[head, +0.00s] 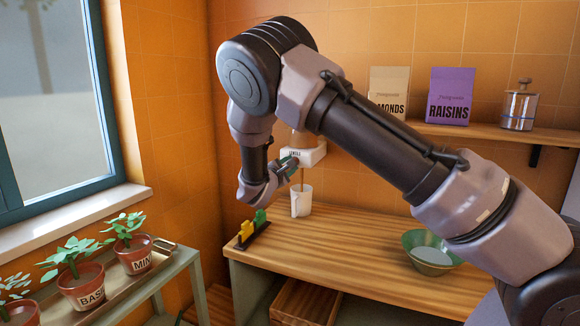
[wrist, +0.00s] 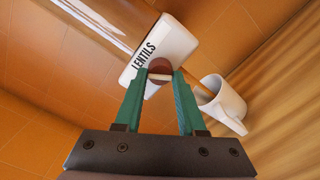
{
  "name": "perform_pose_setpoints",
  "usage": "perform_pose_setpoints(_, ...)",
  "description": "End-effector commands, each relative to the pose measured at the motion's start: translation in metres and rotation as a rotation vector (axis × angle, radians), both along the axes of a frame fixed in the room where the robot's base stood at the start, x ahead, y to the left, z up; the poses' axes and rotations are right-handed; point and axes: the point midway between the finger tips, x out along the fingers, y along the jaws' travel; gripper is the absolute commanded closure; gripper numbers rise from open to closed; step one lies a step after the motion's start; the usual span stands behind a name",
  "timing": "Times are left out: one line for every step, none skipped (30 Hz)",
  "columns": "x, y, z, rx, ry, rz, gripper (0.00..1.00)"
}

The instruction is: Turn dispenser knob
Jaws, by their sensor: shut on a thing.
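The white dispenser (head: 314,153) is labelled LENTILS and hangs on the orange tiled wall; it also shows in the wrist view (wrist: 172,42). Its round brown-red knob (wrist: 160,65) with a pale crossbar sits between the green fingers of my gripper (wrist: 160,75). My gripper is shut on the knob, one finger at each side. In the head view my gripper (head: 289,163) is at the dispenser's front, partly covered by my wrist. A thin brown stream (head: 303,175) runs from the dispenser down to the white mug (head: 303,203) below it.
The mug stands on a wooden counter (head: 340,240). A green bowl (head: 432,262) is at the right, and a yellow and green clip stand (head: 253,230) at the left edge. Potted herbs (head: 85,285) stand at the lower left. A shelf (head: 510,133) holds bags and a jar.

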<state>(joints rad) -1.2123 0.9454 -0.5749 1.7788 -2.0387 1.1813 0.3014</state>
Motion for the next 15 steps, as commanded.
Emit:
perform_pose_setpoints(-0.0002,-0.0001,-0.0008,0.033,-0.01,0.0,1.0)
perform_pose_setpoints(-0.0003,0.0,-0.0009,0.05,-0.016,0.0,1.0)
perform_pose_setpoints(-0.0004,0.0002,-0.0009,0.067,-0.023,0.0,1.0)
perform_pose_setpoints(-0.0004,0.0001,-0.0008,0.076,-0.026,0.0,1.0)
perform_pose_setpoints(-0.0004,0.0001,-0.0008,0.082,-0.028,0.0,1.0)
perform_pose_setpoints(-0.0005,0.0001,-0.0008,0.086,-0.03,0.0,1.0)
perform_pose_setpoints(-0.0005,0.0001,-0.0008,0.086,-0.03,0.0,1.0)
perform_pose_setpoints(-0.0005,0.0001,-0.0008,0.086,-0.03,0.0,1.0)
perform_pose_setpoints(-0.0005,0.0001,-0.0008,0.085,-0.029,0.0,1.0)
perform_pose_setpoints(-0.0005,0.0002,-0.0009,0.085,-0.029,0.0,1.0)
perform_pose_setpoints(-0.0005,0.0002,-0.0009,0.085,-0.029,0.0,1.0)
perform_pose_setpoints(-0.0005,0.0002,-0.0009,0.084,-0.029,0.0,1.0)
perform_pose_setpoints(-0.0005,0.0002,-0.0009,0.084,-0.029,0.0,1.0)
perform_pose_setpoints(-0.0005,0.0002,-0.0009,0.084,-0.029,0.0,0.49)
perform_pose_setpoints(-0.0005,0.0002,-0.0009,0.084,-0.029,0.0,0.34)
